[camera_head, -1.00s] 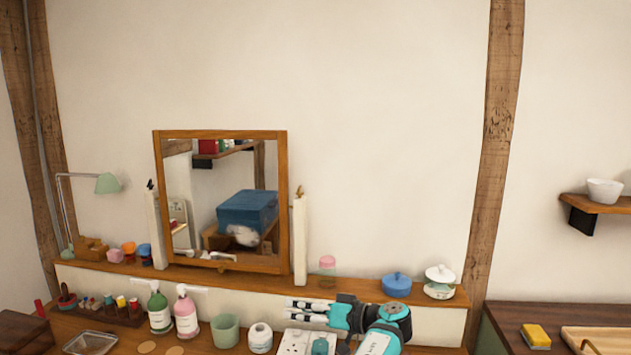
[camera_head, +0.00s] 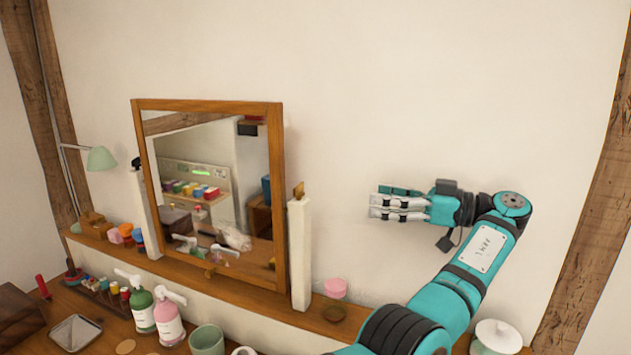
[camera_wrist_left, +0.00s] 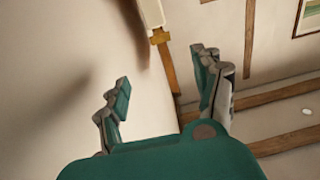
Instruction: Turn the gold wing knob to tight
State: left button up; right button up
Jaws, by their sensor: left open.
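The gold wing knob (camera_head: 299,190) sits at the top of the white right-hand post (camera_head: 300,255) beside the mirror. It appears small and upright. In the left wrist view the gold knob (camera_wrist_left: 160,36) shows at the end of the white post, beyond the space between my fingers. My left gripper (camera_head: 376,204) is to the right of the knob, at about its height, with a clear gap and its fingers pointing left. In the left wrist view the left gripper (camera_wrist_left: 163,86) is open and empty. My right gripper is not in view.
The wood-framed mirror (camera_head: 283,150) stands left of the post on a narrow ledge (camera_head: 275,310). Pump bottles (camera_head: 170,320) stand at the lower left. The wall between knob and gripper is bare.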

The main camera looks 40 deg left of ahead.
aim_at(300, 186)
pick_arm(q)
jog(key=p+x, duration=0.6)
jog(key=x, duration=1.1)
jog(key=shift+s+r, duration=0.1)
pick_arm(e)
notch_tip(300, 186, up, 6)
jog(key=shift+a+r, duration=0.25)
pick_arm(q)
jog(key=c, duration=1.2)
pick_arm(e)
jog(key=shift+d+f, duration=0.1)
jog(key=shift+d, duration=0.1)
